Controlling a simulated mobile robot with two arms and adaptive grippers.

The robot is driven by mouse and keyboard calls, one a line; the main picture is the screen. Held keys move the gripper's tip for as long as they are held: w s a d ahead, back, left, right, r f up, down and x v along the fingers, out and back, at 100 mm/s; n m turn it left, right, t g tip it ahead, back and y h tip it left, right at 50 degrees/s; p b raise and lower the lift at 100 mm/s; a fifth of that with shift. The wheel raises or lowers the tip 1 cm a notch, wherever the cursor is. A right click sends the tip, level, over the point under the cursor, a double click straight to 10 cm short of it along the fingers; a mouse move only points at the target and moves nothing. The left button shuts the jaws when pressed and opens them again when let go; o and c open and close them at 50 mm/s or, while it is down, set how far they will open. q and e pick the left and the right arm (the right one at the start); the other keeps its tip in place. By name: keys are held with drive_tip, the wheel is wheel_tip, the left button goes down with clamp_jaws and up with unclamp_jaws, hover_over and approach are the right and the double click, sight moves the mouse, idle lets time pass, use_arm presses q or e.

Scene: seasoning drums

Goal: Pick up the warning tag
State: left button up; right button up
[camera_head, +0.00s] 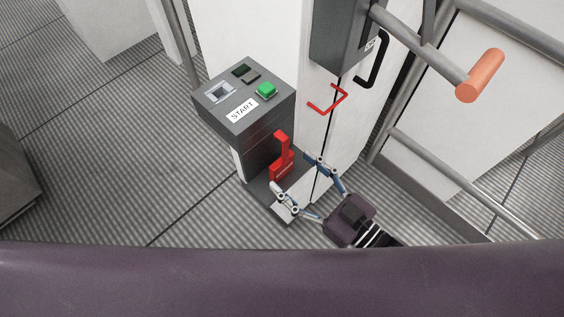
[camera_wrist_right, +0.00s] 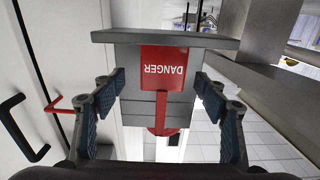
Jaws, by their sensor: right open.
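The warning tag is a red plate lettered DANGER with a narrow red strip. In the head view the red tag (camera_head: 282,160) stands low at the right side of the dark grey START pedestal. In the right wrist view the tag (camera_wrist_right: 162,68) lies ahead between the fingers, its lettering upside down. My right gripper (camera_head: 299,175) is open and empty, its fingers spread towards the tag. In the wrist view the open fingers (camera_wrist_right: 158,95) flank the tag with gaps on both sides. My left gripper is not in view.
The START pedestal (camera_head: 242,130) carries a green button (camera_head: 266,90). A white cabinet with a red bracket handle (camera_head: 330,100) and a black handle (camera_head: 374,62) stands close by on the right. Metal rails (camera_head: 455,182) and an orange grip (camera_head: 480,75) lie farther right. Open floor is on the left.

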sight(285, 167)
drive_tip(key=x, duration=0.4)
drive_tip(key=shift+s+a+r+p, duration=0.15)
drive_tip(key=shift+a+p, duration=0.05)
drive_tip(key=shift+p, duration=0.1)
drive_tip(key=shift+c, duration=0.4)
drive_tip(key=c, duration=1.2)
drive_tip(key=shift+r, duration=0.1)
